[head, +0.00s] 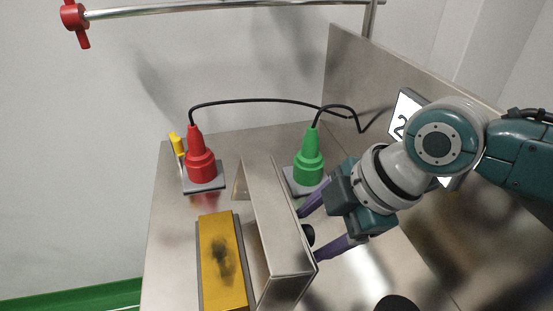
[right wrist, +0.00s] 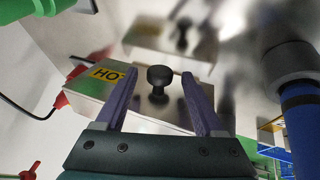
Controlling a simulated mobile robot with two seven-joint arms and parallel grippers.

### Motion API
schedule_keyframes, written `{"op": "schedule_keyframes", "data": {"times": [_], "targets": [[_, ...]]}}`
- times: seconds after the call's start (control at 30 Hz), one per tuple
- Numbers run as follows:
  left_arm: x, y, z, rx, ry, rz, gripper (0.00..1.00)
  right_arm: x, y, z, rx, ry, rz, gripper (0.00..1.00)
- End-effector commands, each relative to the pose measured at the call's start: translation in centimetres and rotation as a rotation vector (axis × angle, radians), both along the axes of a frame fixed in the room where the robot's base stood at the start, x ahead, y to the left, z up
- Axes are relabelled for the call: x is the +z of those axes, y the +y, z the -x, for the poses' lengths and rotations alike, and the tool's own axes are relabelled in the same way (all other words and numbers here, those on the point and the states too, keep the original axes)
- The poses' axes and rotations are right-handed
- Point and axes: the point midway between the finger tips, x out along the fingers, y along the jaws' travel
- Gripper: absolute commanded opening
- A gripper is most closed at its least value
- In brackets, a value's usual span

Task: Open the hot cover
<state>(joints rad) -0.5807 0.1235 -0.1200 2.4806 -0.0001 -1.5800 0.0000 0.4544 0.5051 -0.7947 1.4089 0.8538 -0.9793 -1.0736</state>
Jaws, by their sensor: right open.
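The hot cover (head: 275,225) is a bent sheet of bare metal in the middle of the head view, with its near end open. A black knob (head: 308,235) sticks out from its right face. In the right wrist view the knob (right wrist: 158,78) stands on the cover (right wrist: 150,105), beside a yellow label reading "HO", its end hidden by a finger. My right gripper (head: 310,236) is open, its two purple fingers (right wrist: 159,76) on either side of the knob, with gaps showing in the wrist view. My left gripper is not in view.
A yellow plate (head: 222,262) with a dark smudge lies left of the cover. A red plug-like cone (head: 200,160) and a green one (head: 308,160) stand behind, with black cables. A metal wall panel (head: 365,85) rises at the right. A rail with a red handle (head: 74,14) crosses above.

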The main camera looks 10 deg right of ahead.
Motion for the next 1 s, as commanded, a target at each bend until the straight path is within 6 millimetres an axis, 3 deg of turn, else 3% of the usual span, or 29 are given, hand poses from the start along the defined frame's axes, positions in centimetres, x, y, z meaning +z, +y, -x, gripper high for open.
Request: {"op": "schedule_keyframes", "data": {"times": [0.37, 1.0], "targets": [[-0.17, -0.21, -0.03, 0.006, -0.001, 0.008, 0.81, -0.59, 0.29, -0.20, 0.001, -0.001, 0.000, 0.70], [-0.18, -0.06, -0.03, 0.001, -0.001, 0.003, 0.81, -0.59, 0.26, -0.18, 0.000, 0.000, 0.000, 0.00]]}}
